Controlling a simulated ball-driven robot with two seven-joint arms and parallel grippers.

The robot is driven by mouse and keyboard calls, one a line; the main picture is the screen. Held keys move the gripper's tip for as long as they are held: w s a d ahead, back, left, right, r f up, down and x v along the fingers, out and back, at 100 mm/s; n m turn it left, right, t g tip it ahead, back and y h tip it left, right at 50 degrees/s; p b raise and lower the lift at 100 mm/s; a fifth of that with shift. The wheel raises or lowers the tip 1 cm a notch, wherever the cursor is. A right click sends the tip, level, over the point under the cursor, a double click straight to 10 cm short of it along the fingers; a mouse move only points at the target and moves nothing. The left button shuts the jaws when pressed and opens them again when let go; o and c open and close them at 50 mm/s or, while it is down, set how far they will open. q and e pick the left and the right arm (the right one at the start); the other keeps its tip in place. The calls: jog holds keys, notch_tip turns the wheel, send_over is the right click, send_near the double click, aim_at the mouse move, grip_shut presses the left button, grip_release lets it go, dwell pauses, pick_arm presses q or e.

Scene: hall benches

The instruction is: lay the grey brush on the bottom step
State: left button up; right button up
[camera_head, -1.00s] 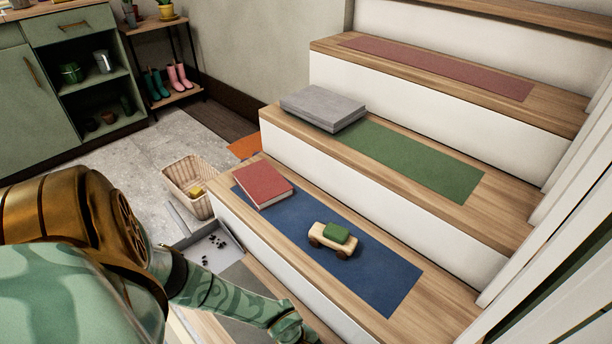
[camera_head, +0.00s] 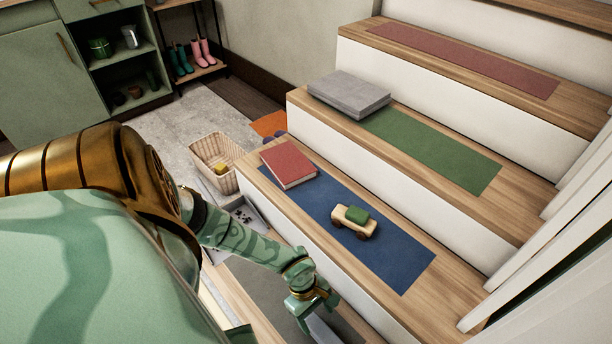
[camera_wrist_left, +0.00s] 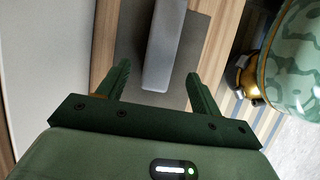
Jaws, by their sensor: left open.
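My left gripper (camera_head: 316,304) is low over the bottom step at the lower middle of the head view. In the left wrist view its two fingers (camera_wrist_left: 160,76) are apart, with a long grey block-like thing (camera_wrist_left: 176,42) between and beyond them. I take this to be the grey brush; bristles cannot be made out. It lies on or just above a dark grey mat, and contact is unclear. In the head view a grey piece of it (camera_head: 322,330) shows below the gripper. The bottom step carries a grey mat (camera_head: 262,288). My right gripper is out of view.
The step above has a blue mat (camera_head: 395,262), a red book (camera_head: 288,163) and a wooden toy car (camera_head: 354,221). Grey slabs (camera_head: 349,93) and a green mat (camera_head: 450,155) are higher up. A wicker basket (camera_head: 222,178) and a grey pan with dark bits (camera_head: 246,213) stand left.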

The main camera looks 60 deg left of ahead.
pick_arm(q)
jog(key=p+v, duration=0.1)
jog(key=v, duration=0.2)
jog(key=w+d+r+n+t+h, duration=0.1)
jog(key=d+r+n+t, duration=0.25)
jog(key=d+n, duration=0.35)
jog(key=w+d+r+n+t+h, duration=0.1)
jog(key=d+r+n+t, duration=0.2)
jog(key=d+n+t, duration=0.35)
jog(key=s+a+f+n+g+y, duration=0.15)
jog(key=s+a+n+y, duration=0.3)
jog(key=n, duration=0.65)
jog(key=s+a+n+g+y, duration=0.35)
jog(key=s+a+n, duration=0.25)
jog(key=n, duration=0.5)
jog(key=s+a+n+g+y, duration=0.1)
jog(key=s+n+g, duration=0.4)
jog(key=s, duration=0.9)
jog(key=a+n, duration=0.1)
jog(key=n, duration=0.1)
jog(key=shift+a+r+n+g, duration=0.15)
jog(key=shift+a+n+g, duration=0.05)
jog(key=shift+n+g, duration=0.15)
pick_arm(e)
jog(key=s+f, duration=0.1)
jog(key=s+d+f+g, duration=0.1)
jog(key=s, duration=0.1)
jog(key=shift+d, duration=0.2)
